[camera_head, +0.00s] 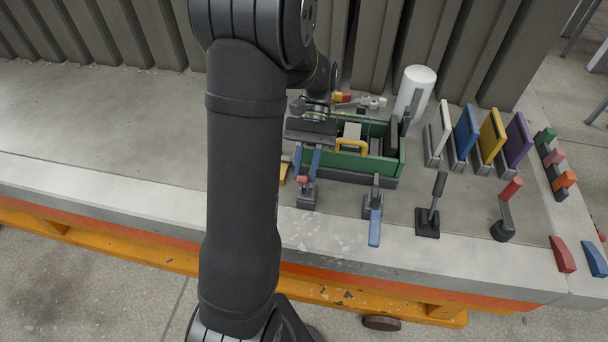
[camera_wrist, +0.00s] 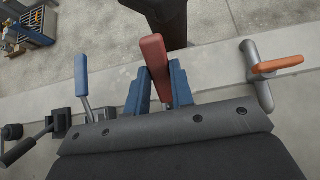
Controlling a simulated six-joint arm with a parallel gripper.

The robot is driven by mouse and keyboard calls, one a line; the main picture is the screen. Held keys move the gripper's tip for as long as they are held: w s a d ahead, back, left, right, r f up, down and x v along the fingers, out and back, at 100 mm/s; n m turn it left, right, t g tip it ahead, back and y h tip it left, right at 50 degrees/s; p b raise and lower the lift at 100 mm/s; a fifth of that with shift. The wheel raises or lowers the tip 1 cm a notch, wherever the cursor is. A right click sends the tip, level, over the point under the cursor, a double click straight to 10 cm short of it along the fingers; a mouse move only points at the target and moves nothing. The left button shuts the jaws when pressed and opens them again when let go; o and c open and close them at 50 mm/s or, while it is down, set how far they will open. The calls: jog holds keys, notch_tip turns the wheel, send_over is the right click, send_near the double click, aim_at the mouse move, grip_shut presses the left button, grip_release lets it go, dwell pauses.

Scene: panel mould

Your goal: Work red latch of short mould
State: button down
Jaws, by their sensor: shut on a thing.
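The red latch handle (camera_wrist: 153,52) stands between the two blue fingers of my gripper (camera_wrist: 159,82) in the wrist view, and the fingers are closed on it. In the head view, my gripper (camera_head: 306,172) points down at the red latch (camera_head: 302,180). The latch has a dark grey base (camera_head: 306,197) on the bench at the front left of a green open box (camera_head: 398,160). I cannot tell which part is the short mould. My arm hides part of the bench to the left.
A blue-handled latch (camera_head: 375,228), a black lever (camera_head: 438,186) and a red-knobbed lever (camera_head: 511,189) stand to the right. Behind are a white cylinder (camera_head: 415,88) and coloured panels in stands (camera_head: 492,137). An orange handle (camera_wrist: 278,65) lies beside my gripper in the wrist view.

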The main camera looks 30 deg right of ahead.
jog(key=shift+w+d+g+y, duration=0.3)
jog(key=shift+w+g+y, duration=0.05)
jog(key=shift+g+y, duration=0.05)
jog(key=c, duration=1.2)
grip_release()
jog(key=shift+c, duration=0.2)
